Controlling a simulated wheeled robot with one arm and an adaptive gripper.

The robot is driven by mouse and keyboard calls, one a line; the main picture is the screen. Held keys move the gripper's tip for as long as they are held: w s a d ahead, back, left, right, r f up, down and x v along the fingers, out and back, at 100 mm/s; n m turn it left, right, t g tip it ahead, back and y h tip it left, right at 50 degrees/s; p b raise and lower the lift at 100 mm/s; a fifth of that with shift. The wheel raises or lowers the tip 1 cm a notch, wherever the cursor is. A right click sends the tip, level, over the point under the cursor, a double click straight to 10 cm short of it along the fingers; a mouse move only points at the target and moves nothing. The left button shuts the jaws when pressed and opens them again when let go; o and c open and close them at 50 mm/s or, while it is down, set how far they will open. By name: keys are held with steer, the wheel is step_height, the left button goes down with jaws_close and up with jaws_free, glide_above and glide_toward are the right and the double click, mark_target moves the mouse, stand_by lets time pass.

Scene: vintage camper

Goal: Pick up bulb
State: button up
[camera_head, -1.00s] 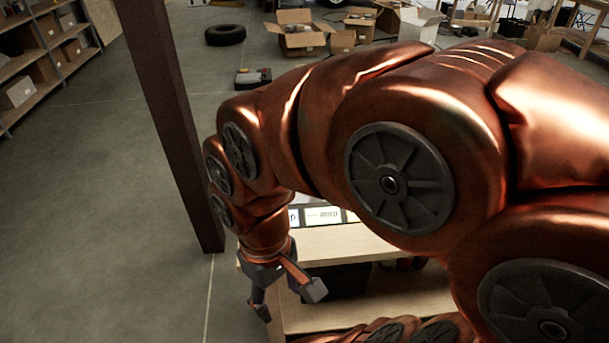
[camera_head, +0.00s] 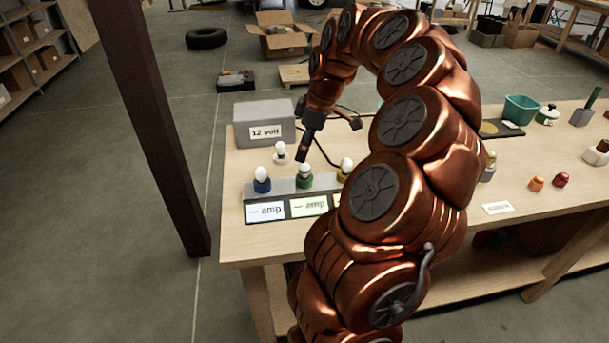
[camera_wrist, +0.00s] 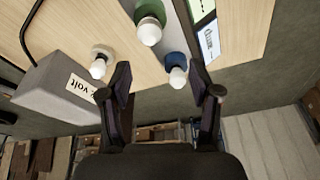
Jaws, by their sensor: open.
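Several white bulbs stand on the workbench. One bulb (camera_head: 280,148) with a pale base stands alone in front of the 12 volt box. Others sit in a row on a grey strip (camera_head: 273,193): a bulb on a blue base (camera_head: 262,175), one on a green base (camera_head: 304,171), and one on a yellowish base (camera_head: 346,165), partly hidden by my arm. My gripper (camera_head: 329,139) is open and empty above the row. In the wrist view, the blue-base bulb (camera_wrist: 177,76) shows between the fingertips (camera_wrist: 163,85), and the pale-base bulb (camera_wrist: 99,69) shows left of them.
The grey 12 volt box (camera_head: 264,120) stands at the bench's back left, with a dark cable running behind my gripper. Amp labels (camera_head: 265,211) lie in front of the row. A teal bin (camera_head: 521,108) and small coloured items stand at the right. A dark post (camera_head: 150,120) rises left of the bench.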

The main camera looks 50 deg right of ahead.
mark_target(306, 163)
steer(key=shift+s+d+f, duration=0.1)
steer(key=shift+d+f, duration=0.15)
steer(key=shift+d, duration=0.25)
steer(key=shift+s+d+f, duration=0.1)
steer(key=shift+d+f, duration=0.15)
steer(key=shift+d, duration=0.2)
steer(key=shift+p+x, duration=1.35)
steer(key=shift+x, duration=2.4)
steer(key=shift+s, duration=0.15)
steer(key=c, duration=1.1)
